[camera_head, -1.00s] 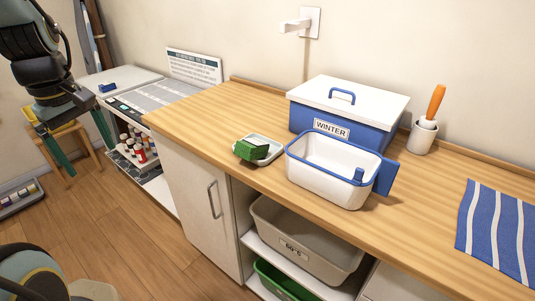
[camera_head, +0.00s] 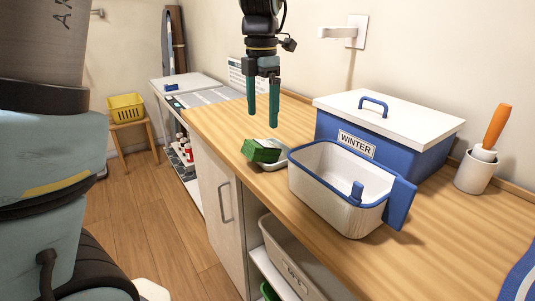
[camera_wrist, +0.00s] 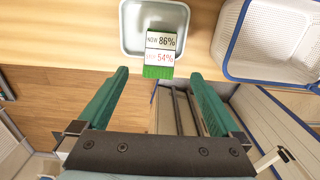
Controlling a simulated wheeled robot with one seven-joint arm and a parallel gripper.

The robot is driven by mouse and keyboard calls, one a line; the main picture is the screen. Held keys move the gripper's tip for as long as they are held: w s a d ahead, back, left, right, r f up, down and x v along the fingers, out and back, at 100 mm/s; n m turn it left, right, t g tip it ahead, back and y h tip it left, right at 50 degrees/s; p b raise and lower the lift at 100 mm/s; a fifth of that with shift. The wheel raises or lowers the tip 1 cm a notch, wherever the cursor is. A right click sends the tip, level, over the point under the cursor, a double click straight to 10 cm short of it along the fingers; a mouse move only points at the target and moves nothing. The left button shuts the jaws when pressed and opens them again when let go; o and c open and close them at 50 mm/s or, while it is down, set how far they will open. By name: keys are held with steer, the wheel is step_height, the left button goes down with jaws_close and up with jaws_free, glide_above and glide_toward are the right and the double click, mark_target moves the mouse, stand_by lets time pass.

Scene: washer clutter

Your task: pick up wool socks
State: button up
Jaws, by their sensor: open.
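No wool socks show in any view. A blue box (camera_head: 413,150) labelled WINTER stands on the wooden counter with its white lid (camera_head: 388,106) on, so its inside is hidden. My gripper (camera_head: 262,120) hangs fingers down above the counter, left of the box and behind the small green block in the picture. Its two green fingers are apart with nothing between them. In the wrist view my gripper (camera_wrist: 160,73) is also open and empty, with its fingertips just below the small dish in the picture.
A white, blue-rimmed basket (camera_head: 325,190) stands in front of the box. A green block (camera_head: 260,151) with a percentage label rests on a small dish (camera_wrist: 131,38). A white cup (camera_head: 476,172) holds an orange handle. Grey bin (camera_head: 283,255) sits below.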

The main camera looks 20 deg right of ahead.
mark_target(262, 143)
step_height(262, 143, down, 9)
steer(key=shift+a+f+p, duration=0.1)
steer(key=shift+a+p, duration=0.05)
steer(key=shift+p, duration=0.5)
steer(key=c, duration=1.5)
